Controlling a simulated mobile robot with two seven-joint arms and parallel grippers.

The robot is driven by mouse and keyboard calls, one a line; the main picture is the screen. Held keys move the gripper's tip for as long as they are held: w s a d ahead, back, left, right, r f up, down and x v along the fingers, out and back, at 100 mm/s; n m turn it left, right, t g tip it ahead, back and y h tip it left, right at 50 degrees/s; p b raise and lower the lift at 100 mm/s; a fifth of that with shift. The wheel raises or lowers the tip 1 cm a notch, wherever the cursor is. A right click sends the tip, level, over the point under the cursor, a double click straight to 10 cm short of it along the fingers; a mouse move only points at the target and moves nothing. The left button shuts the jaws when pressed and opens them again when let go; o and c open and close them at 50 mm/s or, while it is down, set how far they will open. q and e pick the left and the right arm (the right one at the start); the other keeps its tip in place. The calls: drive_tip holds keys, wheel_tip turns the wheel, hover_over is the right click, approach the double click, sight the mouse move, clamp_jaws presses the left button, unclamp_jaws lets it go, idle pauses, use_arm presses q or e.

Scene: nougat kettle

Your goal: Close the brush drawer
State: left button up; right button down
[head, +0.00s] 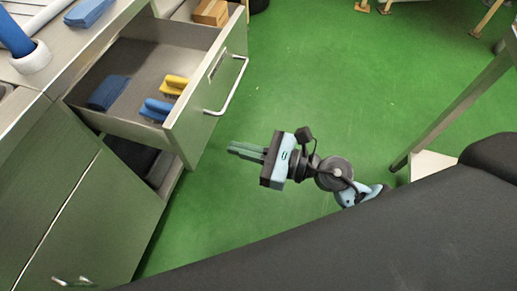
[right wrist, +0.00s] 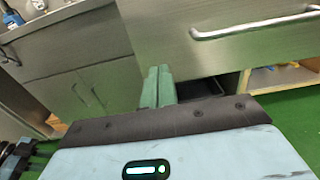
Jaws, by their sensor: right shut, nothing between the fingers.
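The brush drawer (head: 192,125) is pulled out of the steel cabinet in the head view. Inside it lie a yellow brush (head: 174,84), a blue brush (head: 156,108) and a dark blue item (head: 108,92). A bar handle (head: 232,92) runs along its front; the handle also shows in the right wrist view (right wrist: 255,25). My right gripper (head: 232,149) is shut and empty, to the right of the drawer front and apart from it. In the right wrist view its fingers (right wrist: 158,85) point toward the drawer front.
The steel counter (head: 70,45) holds a blue item with a white roll (head: 32,58) and a blue cloth (head: 88,12). Lower cabinet doors (head: 75,225) are shut. A cardboard box (head: 210,12) is behind the drawer. Green floor (head: 330,75) is clear right of the drawer. A table leg (head: 450,110) stands at right.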

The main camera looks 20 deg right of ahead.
sight(195, 137)
drive_tip(key=x, duration=0.6)
drive_tip(key=shift+r+p, duration=0.1)
drive_tip(key=shift+p, duration=0.2)
drive_tip(key=shift+x, duration=0.85)
use_arm(q)
drive_tip(key=shift+s+d+r, duration=0.15)
drive_tip(key=shift+s+r, duration=0.15)
drive_tip(key=shift+w, duration=0.25)
use_arm(e)
drive_tip(key=shift+a, duration=0.1)
